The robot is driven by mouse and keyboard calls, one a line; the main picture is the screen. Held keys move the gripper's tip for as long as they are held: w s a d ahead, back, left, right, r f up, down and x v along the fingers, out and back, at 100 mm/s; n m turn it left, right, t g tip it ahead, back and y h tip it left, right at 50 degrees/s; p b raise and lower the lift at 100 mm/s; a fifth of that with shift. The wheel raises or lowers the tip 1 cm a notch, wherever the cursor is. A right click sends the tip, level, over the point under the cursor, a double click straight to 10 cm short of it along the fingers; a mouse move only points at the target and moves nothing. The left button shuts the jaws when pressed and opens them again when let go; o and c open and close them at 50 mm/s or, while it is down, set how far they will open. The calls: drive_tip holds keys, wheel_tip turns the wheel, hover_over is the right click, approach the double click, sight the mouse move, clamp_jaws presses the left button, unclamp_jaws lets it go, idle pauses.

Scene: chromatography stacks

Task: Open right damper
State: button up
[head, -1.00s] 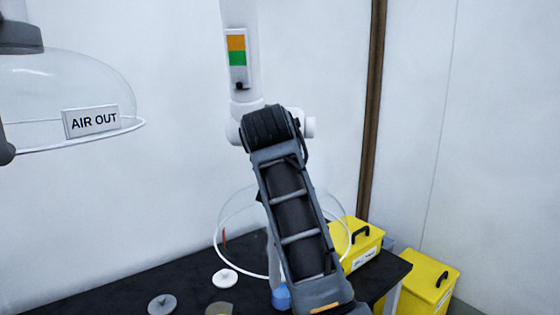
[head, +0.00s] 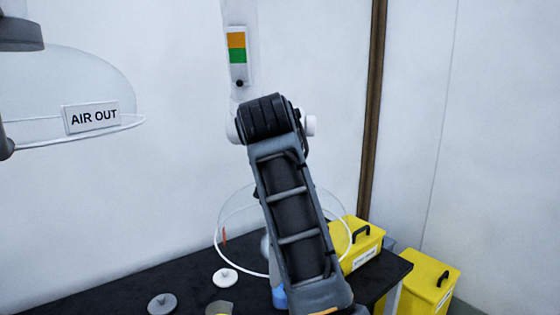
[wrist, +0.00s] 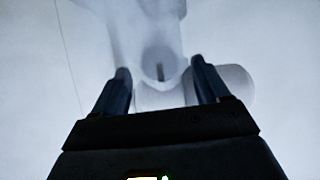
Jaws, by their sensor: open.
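The right extraction duct (head: 240,14) is a white vertical pipe in the head view. It carries an orange and green plate (head: 237,47) with a small dark knob (head: 240,83) at its lower end. My arm covers part of the white joint (head: 311,125) below it and hides my gripper in the head view. In the wrist view my gripper (wrist: 160,68) is open, fingers pointing at a pale tubular fitting (wrist: 160,30). The fitting's rounded end, with a short dark slot or lever (wrist: 160,72), appears between the fingertips. I cannot tell whether they touch it.
A clear hood (head: 234,215) hangs below the duct, partly behind my arm. Another hood (head: 70,80) with an AIR OUT sign (head: 92,117) is at left. Below is a black table (head: 110,292) with a white disc (head: 225,277), a grey disc (head: 162,303) and yellow boxes (head: 428,284) nearby.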

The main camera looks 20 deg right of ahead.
drive_tip(key=shift+b+v, duration=0.45)
drive_tip(key=shift+v, duration=2.2)
